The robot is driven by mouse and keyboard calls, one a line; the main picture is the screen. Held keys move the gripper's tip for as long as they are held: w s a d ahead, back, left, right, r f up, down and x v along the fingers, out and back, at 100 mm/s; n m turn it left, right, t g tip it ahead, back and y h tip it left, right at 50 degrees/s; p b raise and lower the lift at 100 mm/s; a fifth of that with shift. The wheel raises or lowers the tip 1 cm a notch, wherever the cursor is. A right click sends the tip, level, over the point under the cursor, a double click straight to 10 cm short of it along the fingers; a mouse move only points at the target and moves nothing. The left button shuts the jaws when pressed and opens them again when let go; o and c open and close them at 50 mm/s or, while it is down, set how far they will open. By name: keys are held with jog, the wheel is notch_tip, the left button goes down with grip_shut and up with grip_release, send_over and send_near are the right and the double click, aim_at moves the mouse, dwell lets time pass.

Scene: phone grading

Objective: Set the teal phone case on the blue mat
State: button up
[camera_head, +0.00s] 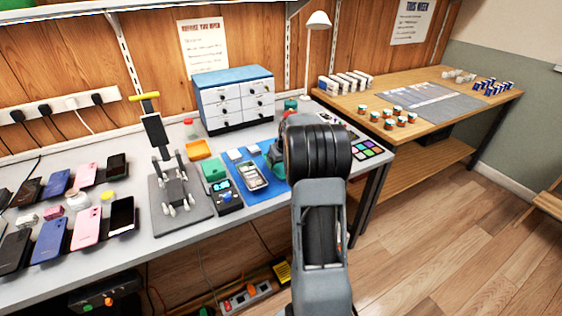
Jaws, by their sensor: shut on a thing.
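The blue mat (235,154) lies on the grey workbench, left of my arm. A metal tray with small parts sits on it, and my arm covers its right side. A teal piece (277,155) shows at the mat's right, partly behind my arm. I cannot tell whether it is the phone case. My arm rises through the middle of the picture and bends over the bench.
Left of the mat are a green box (214,168), an orange tray (198,149), a small black device (227,195) and a lever press (172,180). Several phones lie at the far left. A drawer cabinet (235,100) stands behind. A wooden table (400,85) is at the right.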

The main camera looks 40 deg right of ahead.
dwell(0.4)
jog(key=o, duration=0.8)
jog(key=shift+c, duration=0.2)
jog(key=shift+r+p, duration=0.45)
jog(key=shift+r, duration=0.2)
notch_tip(320, 180, up, 7)
jog(key=p, duration=0.4)
dwell(0.3)
jog(key=shift+f, duration=0.1)
dwell(0.7)
